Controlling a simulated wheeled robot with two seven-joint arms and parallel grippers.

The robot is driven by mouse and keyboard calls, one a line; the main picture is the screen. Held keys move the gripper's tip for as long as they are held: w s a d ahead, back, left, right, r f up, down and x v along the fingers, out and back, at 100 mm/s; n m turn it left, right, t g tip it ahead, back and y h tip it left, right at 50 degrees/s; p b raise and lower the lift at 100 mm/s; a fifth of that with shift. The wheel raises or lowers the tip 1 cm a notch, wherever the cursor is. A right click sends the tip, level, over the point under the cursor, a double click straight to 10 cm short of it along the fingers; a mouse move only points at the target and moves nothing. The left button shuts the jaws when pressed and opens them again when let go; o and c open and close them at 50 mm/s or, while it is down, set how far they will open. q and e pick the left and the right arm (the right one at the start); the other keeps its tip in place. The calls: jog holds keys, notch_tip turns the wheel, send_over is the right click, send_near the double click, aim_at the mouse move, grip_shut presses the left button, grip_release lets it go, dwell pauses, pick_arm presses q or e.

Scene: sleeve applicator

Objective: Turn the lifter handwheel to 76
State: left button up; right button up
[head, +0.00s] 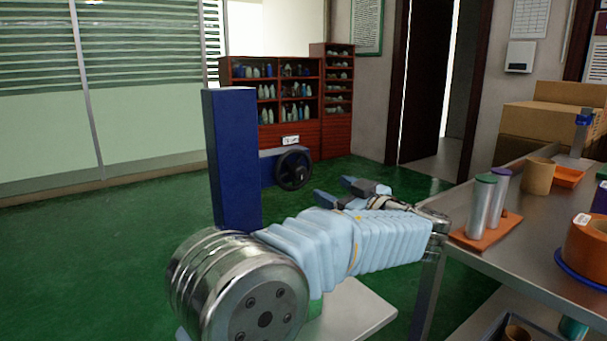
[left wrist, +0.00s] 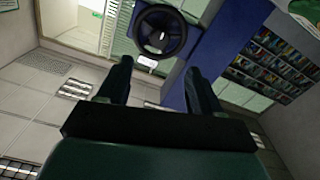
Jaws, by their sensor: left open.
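The lifter handwheel (head: 293,184) is a black spoked wheel on the side of a blue lifter column (head: 233,155) in the head view. The wheel also shows at the top of the left wrist view (left wrist: 160,50). A small white display (head: 291,141) sits just above it; its figures are too small to read. My left gripper (head: 334,190) is open and empty, just right of and below the wheel in the head view. In the left wrist view its two fingers (left wrist: 157,78) point toward the wheel, which appears beyond the tips, apart from them. My right gripper is out of view.
A metal table (head: 500,262) on the right holds grey cylinders (head: 482,205) on an orange tray and an orange roll. Cardboard boxes (head: 548,120) and a red-brown shelf (head: 335,100) with bottles stand behind. The green floor around the wheel looks clear.

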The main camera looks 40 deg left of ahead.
aim_at(302, 175)
pick_arm(q)
jog(key=p+x, duration=0.2)
jog(key=x, duration=0.8)
jog(key=shift+w+a, duration=0.1)
jog(key=shift+a, duration=0.3)
jog(key=shift+c, duration=0.3)
jog(key=c, duration=1)
jog(key=shift+f, duration=0.1)
